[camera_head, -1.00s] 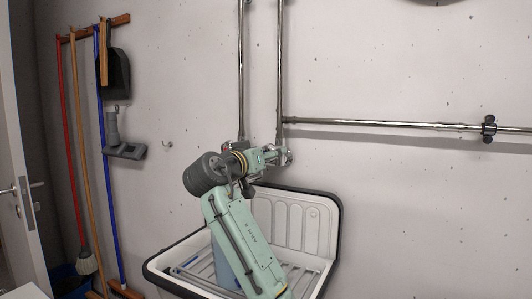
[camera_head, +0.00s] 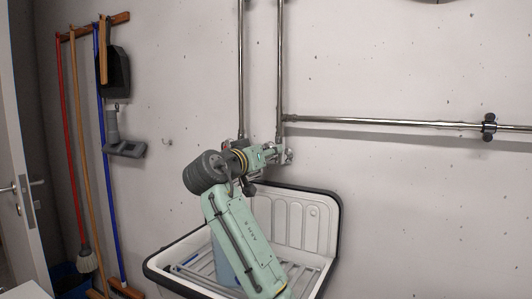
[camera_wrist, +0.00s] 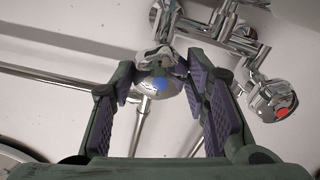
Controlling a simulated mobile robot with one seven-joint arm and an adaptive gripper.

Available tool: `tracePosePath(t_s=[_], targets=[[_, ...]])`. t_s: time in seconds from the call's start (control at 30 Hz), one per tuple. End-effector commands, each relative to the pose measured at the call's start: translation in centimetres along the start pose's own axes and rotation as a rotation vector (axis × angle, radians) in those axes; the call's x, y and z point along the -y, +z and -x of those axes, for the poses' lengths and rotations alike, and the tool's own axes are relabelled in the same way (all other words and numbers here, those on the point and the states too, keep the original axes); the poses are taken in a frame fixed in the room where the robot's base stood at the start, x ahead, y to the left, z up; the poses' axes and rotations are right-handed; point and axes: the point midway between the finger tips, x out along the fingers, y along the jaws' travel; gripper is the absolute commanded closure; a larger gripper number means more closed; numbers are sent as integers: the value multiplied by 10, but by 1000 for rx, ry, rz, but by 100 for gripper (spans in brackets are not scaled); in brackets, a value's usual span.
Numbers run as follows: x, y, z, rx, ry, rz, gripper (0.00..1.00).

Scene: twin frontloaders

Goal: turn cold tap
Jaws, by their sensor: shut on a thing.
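The cold tap (camera_wrist: 158,86) is a chrome knob with a blue mark, in the wrist view. My gripper (camera_wrist: 157,72) is closed on it, with a purple-padded finger on each side. In the head view my gripper (camera_head: 284,154) is at the wall fitting above the sink, and my arm hides most of the tap there. The hot tap (camera_wrist: 271,101), a chrome knob with a red mark, is to the right in the wrist view, apart from my fingers.
A white sink (camera_head: 318,222) with a dark rim is below my arm. Chrome pipes (camera_head: 280,70) run up and right along the wall. Brooms (camera_head: 75,150) and a dustpan (camera_head: 115,75) hang at the left, near a door (camera_head: 15,170).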

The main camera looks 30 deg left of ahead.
Motion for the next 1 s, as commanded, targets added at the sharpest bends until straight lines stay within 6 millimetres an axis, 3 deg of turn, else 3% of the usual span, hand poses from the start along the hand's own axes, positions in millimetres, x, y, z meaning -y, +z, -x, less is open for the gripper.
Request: tracePosePath(t_s=[0.2,0.5,0.53,0.8,1.0], targets=[[0,0,0,1,2,136,86],[0,0,0,0,2,150,86],[0,0,0,0,2,150,56],[0,0,0,0,1,149,38],[0,0,0,0,1,149,38]])
